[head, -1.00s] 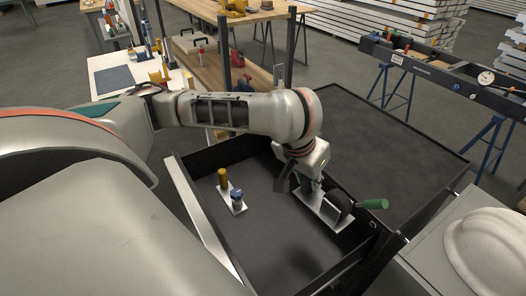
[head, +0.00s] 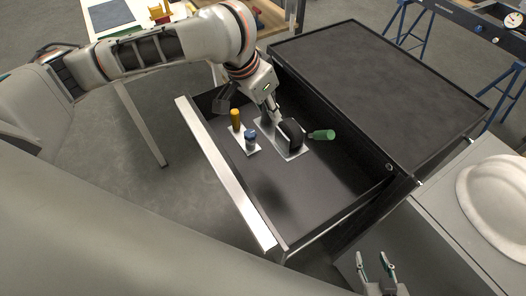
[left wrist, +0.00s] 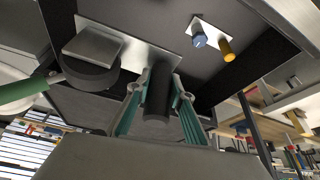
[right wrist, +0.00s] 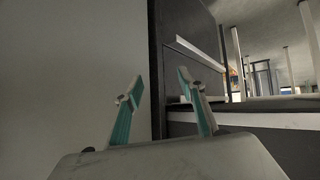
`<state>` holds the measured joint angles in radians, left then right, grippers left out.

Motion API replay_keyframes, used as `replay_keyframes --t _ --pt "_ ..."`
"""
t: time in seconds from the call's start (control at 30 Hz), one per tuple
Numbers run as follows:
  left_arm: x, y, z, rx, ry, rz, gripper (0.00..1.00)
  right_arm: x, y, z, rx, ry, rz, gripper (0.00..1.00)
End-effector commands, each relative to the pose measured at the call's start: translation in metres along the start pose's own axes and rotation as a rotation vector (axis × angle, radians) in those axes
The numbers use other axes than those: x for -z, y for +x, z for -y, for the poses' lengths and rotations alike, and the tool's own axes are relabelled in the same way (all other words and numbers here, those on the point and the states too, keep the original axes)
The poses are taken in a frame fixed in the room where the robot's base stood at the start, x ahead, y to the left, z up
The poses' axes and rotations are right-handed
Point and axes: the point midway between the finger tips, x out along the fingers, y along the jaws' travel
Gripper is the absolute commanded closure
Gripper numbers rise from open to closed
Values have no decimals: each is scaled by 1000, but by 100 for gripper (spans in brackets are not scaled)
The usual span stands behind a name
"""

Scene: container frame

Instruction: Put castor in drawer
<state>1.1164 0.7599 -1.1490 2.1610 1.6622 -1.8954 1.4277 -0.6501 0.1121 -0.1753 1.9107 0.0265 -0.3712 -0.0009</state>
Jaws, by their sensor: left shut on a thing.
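The castor, a black wheel (head: 291,133) with a light metal plate (head: 295,154), is inside the open drawer (head: 225,180). A green handle (head: 322,134) sticks out beside the wheel; in the left wrist view the green handle (left wrist: 22,92) meets the wheel (left wrist: 92,76). My left gripper (head: 268,112) reaches into the drawer from above. Its teal fingers (left wrist: 158,100) are shut on a dark cylinder standing out from the plate. I cannot tell whether the plate touches the drawer floor. My right gripper (head: 375,264) is open and empty outside the drawer; it also shows in the right wrist view (right wrist: 160,88).
A small white plate with a yellow peg (head: 236,119) and a blue peg (head: 250,140) lies close left of the castor. The drawer's near-right floor is clear. A dark cabinet top (head: 380,80) lies behind. A white helmet (head: 495,190) is at right.

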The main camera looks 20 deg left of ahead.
Motion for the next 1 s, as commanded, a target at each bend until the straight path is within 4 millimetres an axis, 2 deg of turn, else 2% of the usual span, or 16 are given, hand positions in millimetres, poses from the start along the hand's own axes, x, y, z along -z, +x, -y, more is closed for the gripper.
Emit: replay_keyframes --t 0.13,0.23,0.6,0.8,1.0 --pt "2 4 -3 -8 15 -1 100 -1 0 0 0 0 1 60" --pt "-5 18 -4 -12 15 2 100 -2 -1 0 0 -1 3 60" --pt "-37 96 -2 -9 14 1 100 -10 2 -3 1 -15 3 60" --pt "-52 132 -2 -9 15 0 100 2 6 8 19 -13 -31 60" --pt "-56 145 -2 -8 16 -3 100 15 7 14 29 -11 -58 60"
